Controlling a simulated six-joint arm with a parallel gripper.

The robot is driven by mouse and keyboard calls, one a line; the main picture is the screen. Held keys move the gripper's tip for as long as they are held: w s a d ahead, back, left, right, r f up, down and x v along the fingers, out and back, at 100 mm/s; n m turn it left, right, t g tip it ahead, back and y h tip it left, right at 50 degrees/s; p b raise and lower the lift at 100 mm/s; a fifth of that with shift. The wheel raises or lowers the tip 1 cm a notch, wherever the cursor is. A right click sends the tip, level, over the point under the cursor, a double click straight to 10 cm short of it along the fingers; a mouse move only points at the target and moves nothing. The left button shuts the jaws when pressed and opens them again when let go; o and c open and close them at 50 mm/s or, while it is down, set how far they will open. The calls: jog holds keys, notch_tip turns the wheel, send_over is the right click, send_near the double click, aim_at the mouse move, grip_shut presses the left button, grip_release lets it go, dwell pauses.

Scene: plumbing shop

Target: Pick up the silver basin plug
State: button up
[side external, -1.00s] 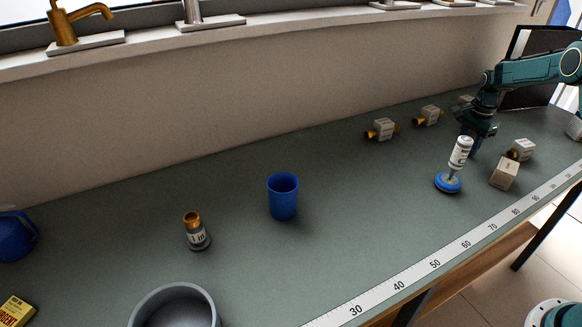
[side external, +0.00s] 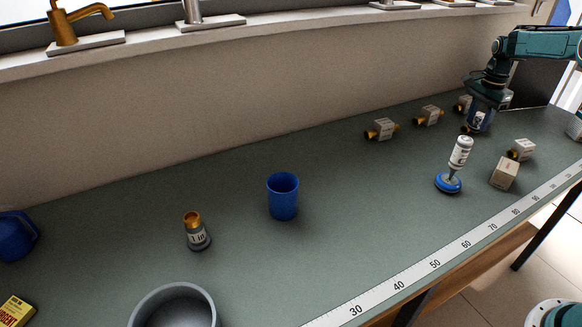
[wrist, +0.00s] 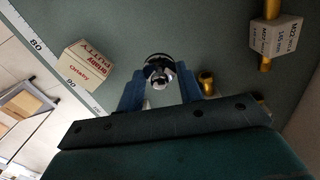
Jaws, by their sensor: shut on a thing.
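The silver basin plug (wrist: 160,72) shows in the wrist view as a shiny rounded piece with a dark ring, between the two blue fingers. My gripper (wrist: 161,84) is shut on it, one finger on each side. In the side external view my gripper (side external: 479,122) is at the far right part of the bench, behind the white bottle-shaped item. There the plug is too small to make out clearly between the fingers. I cannot tell whether it is clear of the bench.
A white bottle-shaped item on a blue base (side external: 448,183) and a putty box (side external: 505,173) stand in front of my gripper. Boxed brass valves (side external: 381,129) lie along the wall side. A blue cup (side external: 283,197) stands mid-bench, with free room around it.

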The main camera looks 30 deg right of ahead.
aim_at(479, 117)
notch_tip(479, 117, up, 11)
dwell(0.4)
dwell(0.5)
